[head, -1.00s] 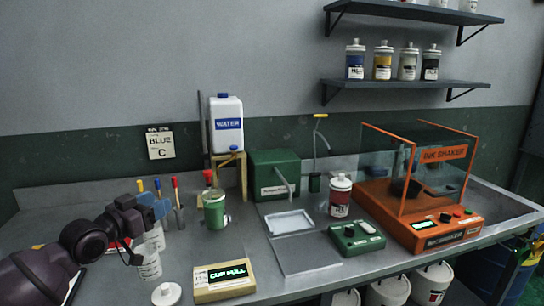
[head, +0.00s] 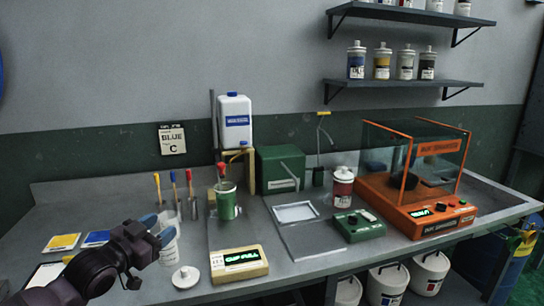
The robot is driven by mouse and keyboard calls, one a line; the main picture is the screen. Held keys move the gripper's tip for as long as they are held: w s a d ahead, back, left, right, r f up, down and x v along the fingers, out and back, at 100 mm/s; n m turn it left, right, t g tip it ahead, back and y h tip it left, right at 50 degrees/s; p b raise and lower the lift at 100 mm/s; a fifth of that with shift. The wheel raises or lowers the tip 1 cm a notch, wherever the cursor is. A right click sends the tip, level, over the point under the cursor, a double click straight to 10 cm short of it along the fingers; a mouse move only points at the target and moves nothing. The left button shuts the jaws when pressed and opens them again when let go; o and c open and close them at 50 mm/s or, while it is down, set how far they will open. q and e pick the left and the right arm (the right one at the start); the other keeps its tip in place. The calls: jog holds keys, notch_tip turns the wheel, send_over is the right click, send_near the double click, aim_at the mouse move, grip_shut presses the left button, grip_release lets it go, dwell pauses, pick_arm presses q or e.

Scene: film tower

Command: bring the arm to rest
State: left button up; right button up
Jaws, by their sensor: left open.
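My left gripper (head: 163,229) comes in from the lower left of the head view. Its two blue fingers are apart, with open jaws. They overlap the upper part of a white cup (head: 170,254) in the picture; I cannot tell whether they touch it. My left arm hides part of the bench and a clipboard with white paper (head: 42,276). My right gripper is not in view.
A white lid (head: 185,277) and a scale reading "CUP FULL" (head: 238,263) lie right of the gripper. Behind stand a green cup (head: 227,206) with a red-topped stick in it and several coloured-handled tools (head: 173,188). Yellow (head: 62,243) and blue cards (head: 96,239) lie left.

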pick_arm(q)
jog(key=s+f+n+g+y, duration=0.2)
jog(key=s+f+n+y, duration=0.1)
jog(key=s+f, duration=1.2)
jog(key=s+a+f+n+g+y, duration=0.1)
jog(key=s+f+n+g+y, duration=0.2)
jog(key=s+f, duration=1.2)
jog(key=s+n+y, duration=0.1)
jog(key=s, duration=0.4)
jog(key=shift+s+p, duration=0.25)
jog(key=shift+p, duration=0.1)
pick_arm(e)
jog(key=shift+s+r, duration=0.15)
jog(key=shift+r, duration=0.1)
pick_arm(q)
jog(key=shift+a, duration=0.1)
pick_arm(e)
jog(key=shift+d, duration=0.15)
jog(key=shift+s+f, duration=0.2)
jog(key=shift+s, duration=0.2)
pick_arm(q)
jog(key=shift+f, duration=0.1)
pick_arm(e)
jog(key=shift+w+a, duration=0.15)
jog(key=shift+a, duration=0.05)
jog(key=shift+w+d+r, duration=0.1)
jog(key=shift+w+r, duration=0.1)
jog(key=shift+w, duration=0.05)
